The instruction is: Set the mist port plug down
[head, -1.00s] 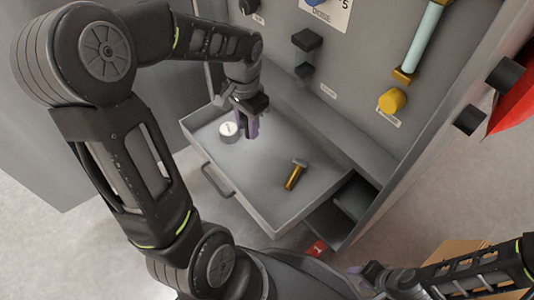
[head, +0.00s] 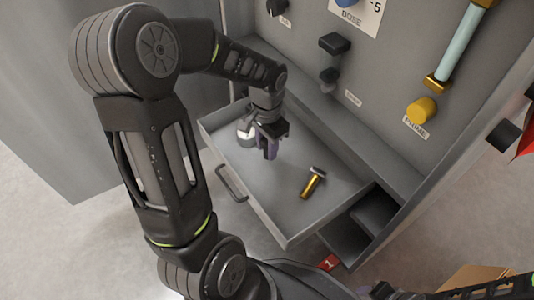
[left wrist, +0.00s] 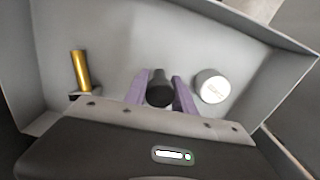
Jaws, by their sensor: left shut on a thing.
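My left gripper (head: 268,152) points down into an open grey drawer (head: 237,183). In the left wrist view its purple fingers (left wrist: 160,92) are shut on a dark round plug (left wrist: 159,88). The plug is mostly hidden by the fingers in the head view. It is low over the drawer floor; I cannot tell whether it touches. A white round lid-like piece (left wrist: 212,87) lies beside the gripper, partly hidden in the head view (head: 246,134). My right gripper (head: 380,290) is only partly seen at the bottom edge.
A gold-handled tool (head: 313,183) lies in the drawer, and shows in the left wrist view (left wrist: 81,70). Bare drawer floor lies between it and my left gripper. The grey panel (head: 310,60) behind carries black knobs and a yellow knob (head: 421,110).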

